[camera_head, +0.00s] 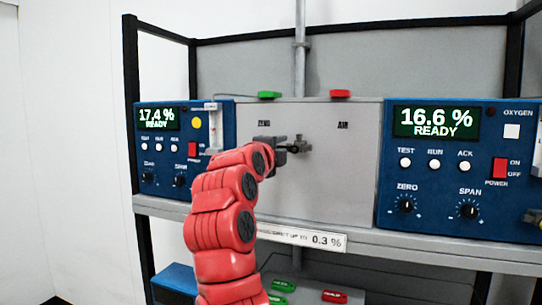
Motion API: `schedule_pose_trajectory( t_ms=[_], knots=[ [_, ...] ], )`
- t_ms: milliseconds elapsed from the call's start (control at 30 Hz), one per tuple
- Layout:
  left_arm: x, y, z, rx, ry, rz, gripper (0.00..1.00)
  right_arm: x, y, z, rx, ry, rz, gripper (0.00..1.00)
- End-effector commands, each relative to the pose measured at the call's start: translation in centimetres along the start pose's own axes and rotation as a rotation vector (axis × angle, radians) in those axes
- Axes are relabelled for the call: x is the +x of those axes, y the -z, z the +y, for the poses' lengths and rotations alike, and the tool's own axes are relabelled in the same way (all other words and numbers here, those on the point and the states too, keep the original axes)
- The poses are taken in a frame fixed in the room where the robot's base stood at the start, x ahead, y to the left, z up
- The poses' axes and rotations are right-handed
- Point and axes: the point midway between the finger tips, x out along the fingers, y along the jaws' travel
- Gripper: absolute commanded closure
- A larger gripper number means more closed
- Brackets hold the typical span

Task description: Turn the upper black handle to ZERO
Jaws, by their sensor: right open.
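The grey panel (335,185) between the two blue units carries the label ZERO at upper left and AIR at upper right. The upper black handle (303,145) is on this panel, below and between the two labels. Its exact direction is hard to tell because my gripper partly covers it. My right gripper (285,146) is open, at the left side of the handle. I cannot tell whether its fingers touch the handle or are around it. My left gripper is not in view.
A blue analyser (160,165) reading 17.4 % stands at left, another (450,155) reading 16.6 % at right. Green (269,95) and red (340,93) tags sit above the panel, by a vertical pipe (300,50). The shelf edge (390,245) runs below. Black frame posts flank the rack.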

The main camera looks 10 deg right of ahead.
Motion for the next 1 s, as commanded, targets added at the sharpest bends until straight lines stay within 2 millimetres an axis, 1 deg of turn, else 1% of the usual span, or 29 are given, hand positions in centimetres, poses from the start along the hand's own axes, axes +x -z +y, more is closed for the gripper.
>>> schedule_pose_trajectory(
  t_ms=[33,167,400,600,700,800,1000],
  knots=[
    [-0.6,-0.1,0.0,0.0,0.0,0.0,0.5,-0.6,-0.1,0.3,0.002,0.001,-0.003,0.5],
    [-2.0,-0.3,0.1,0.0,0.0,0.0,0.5,-3.2,-0.1,0.4,0.006,0.006,-0.006,0.5],
    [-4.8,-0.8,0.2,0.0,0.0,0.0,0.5,-9.8,-0.1,0.5,0.005,0.004,-0.007,0.5],
    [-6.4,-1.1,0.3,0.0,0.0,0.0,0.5,-14.2,-0.1,0.5,0.003,0.002,-0.005,0.5],
    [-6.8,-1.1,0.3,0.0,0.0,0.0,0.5,-15.6,0.0,0.3,0.003,0.002,-0.003,0.5],
    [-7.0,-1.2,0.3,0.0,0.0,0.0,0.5,-16.5,0.0,0.1,0.002,0.002,-0.002,0.5],
    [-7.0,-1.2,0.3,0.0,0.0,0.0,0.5,-16.9,0.1,0.0,0.001,0.001,0.0,0.5]
  ],
)
